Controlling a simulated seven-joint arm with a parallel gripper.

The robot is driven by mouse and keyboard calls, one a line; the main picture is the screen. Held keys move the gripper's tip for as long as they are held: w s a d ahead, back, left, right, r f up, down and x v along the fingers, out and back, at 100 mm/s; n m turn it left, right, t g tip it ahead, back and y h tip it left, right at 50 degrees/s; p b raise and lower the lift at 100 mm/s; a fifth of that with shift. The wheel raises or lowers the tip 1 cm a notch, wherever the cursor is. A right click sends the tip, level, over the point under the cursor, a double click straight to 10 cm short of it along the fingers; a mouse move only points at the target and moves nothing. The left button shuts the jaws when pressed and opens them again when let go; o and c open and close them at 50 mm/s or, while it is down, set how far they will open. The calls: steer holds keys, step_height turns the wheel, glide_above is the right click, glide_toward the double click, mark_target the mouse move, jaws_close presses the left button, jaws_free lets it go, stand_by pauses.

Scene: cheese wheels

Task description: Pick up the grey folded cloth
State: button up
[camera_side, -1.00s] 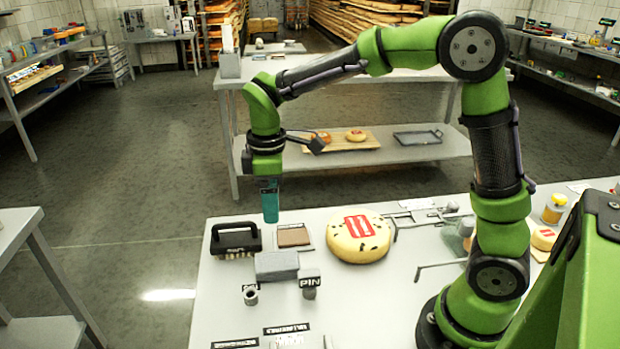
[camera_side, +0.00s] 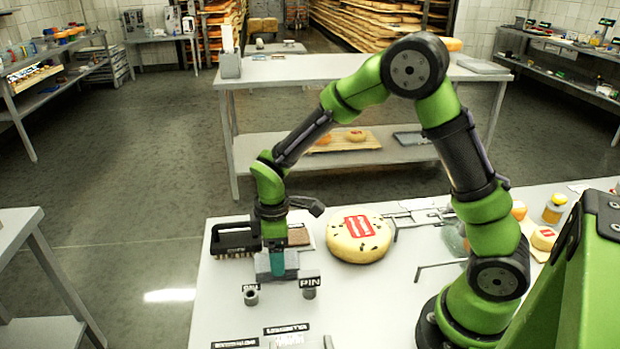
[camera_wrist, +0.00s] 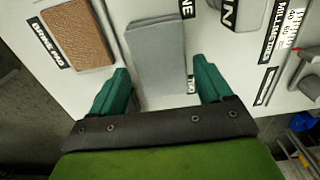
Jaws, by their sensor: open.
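The grey folded cloth (camera_side: 262,268) lies flat on the white table, partly hidden behind my gripper in the side view. In the wrist view the cloth (camera_wrist: 157,58) is a grey rectangle lying lengthwise between my two teal fingers. My gripper (camera_side: 277,272) points down right at the cloth. In the wrist view my gripper (camera_wrist: 165,82) is open, with one finger to each side of the cloth and a visible gap on the right. I cannot tell whether the fingertips touch the table.
A cheese wheel (camera_side: 360,237) with a red label sits to the right.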

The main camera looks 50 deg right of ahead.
step_height(320, 180, down, 3)
steer(key=shift+f, duration=0.15)
steer(key=shift+c, duration=0.3)
steer(key=c, duration=0.6)
step_height(320, 180, up, 10)
steer(key=shift+r, duration=0.1)
steer(key=shift+c, duration=0.3)
steer(key=o, duration=0.5)
steer(key=c, duration=0.4)
